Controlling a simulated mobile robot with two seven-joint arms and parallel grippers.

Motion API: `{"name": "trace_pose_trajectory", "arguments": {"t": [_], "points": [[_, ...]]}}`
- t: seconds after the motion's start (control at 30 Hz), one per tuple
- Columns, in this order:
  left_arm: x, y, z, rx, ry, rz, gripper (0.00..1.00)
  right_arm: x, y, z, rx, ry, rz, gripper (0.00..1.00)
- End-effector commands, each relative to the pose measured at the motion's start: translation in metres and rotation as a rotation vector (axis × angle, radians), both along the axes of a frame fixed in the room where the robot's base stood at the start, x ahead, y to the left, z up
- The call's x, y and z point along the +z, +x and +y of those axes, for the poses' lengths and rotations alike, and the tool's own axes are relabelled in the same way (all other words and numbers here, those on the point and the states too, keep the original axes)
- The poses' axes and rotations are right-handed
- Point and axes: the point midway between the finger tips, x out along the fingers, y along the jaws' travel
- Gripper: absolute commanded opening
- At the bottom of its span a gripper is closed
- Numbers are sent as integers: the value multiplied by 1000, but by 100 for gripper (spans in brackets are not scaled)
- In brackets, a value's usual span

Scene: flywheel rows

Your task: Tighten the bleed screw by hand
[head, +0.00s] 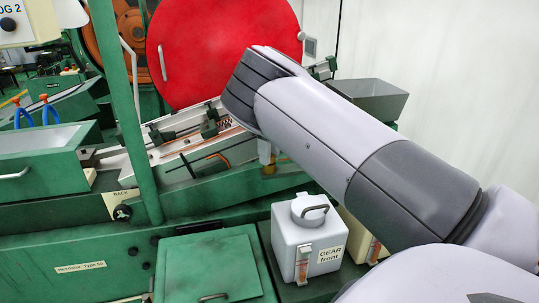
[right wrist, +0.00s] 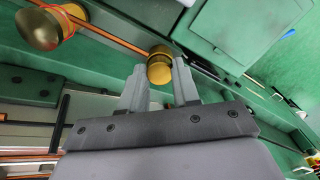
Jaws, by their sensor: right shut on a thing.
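The bleed screw (right wrist: 159,66) shows in the right wrist view as a short brass knob on the green machine's side. My right gripper (right wrist: 160,80) has its two grey fingers on either side of this knob and is shut on it. In the head view a small brass part (head: 268,168) shows below my right forearm, at the machine's edge; most of the right gripper is hidden behind the arm there. My left gripper is in neither view.
A larger brass knob (right wrist: 40,28) with a red ring sits beside a copper-coloured pipe (right wrist: 110,38). A white container (head: 297,250) labelled GEAR front stands below my arm. A green post (head: 125,110) rises at left; a red disc (head: 215,50) stands behind.

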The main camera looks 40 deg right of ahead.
Motion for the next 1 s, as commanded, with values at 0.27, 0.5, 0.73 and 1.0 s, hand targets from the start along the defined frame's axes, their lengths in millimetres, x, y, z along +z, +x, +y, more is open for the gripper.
{"name": "trace_pose_trajectory", "arguments": {"t": [0.27, 0.5, 0.73, 1.0], "points": [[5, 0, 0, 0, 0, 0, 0, 0, 0, 0, -90, 0, 0, 4], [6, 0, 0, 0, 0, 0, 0, 0, 0, 0, -101, 0, 1, 4], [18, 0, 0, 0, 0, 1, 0, 2, 0, 0, -322, -2, 3, 4], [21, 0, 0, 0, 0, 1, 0, 0, 0, 0, -524, -1, 1, 4]]}}
